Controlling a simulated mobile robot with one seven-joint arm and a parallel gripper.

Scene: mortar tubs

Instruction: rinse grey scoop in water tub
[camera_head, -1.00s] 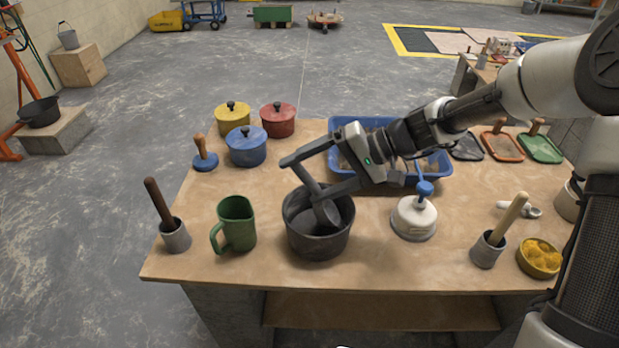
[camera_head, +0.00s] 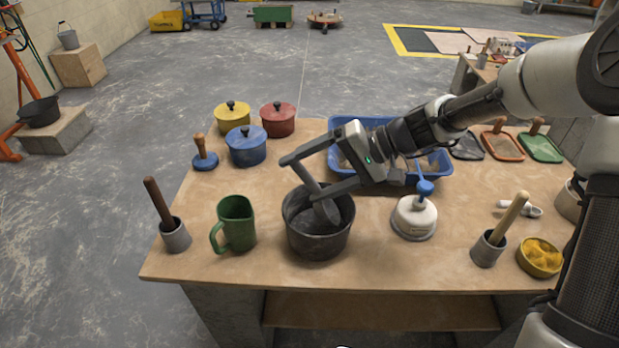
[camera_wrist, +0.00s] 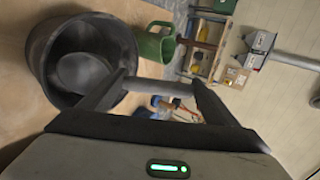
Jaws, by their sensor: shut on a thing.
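The grey scoop (camera_head: 325,210) is held by its handle in my gripper (camera_head: 308,175), which is shut on it. Its bowl hangs down inside the dark grey tub (camera_head: 318,243) at the front middle of the table. In the wrist view the scoop's bowl (camera_wrist: 80,72) lies within the tub's rim (camera_wrist: 40,45), and its handle (camera_wrist: 145,86) runs between the fingers of my gripper (camera_wrist: 155,92). I cannot tell whether the bowl touches the tub floor or how much water is there.
A green mug (camera_head: 237,225) stands just left of the tub. A blue tray (camera_head: 440,160) lies behind, under my arm. Yellow, red and blue lidded pots (camera_head: 246,148) stand at the back left.

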